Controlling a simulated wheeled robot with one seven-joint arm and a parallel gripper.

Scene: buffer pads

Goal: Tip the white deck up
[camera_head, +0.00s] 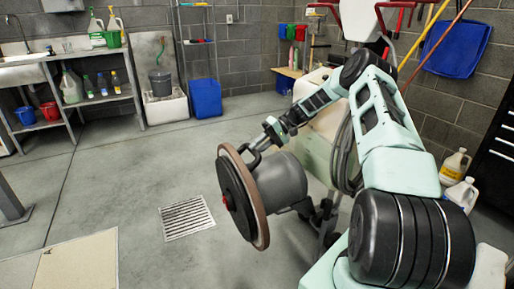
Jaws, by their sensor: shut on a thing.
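A floor machine stands right of the middle in the head view. Its cream-white body (321,121) is partly hidden behind my arm. In front of it a grey round head (281,181) is tilted on edge, with a black disc (238,194), a brown rim (261,217) and a red centre facing left. I cannot tell which part is the white deck. My gripper (255,151) is at the top of the grey head, shut on a dark handle there. The fingertips are small and partly hidden.
A floor drain grate (187,217) lies left of the head, with clear concrete around it. A blue bin (206,98) and a sink (166,108) stand along the back wall. A pale panel (75,264) is at the lower left.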

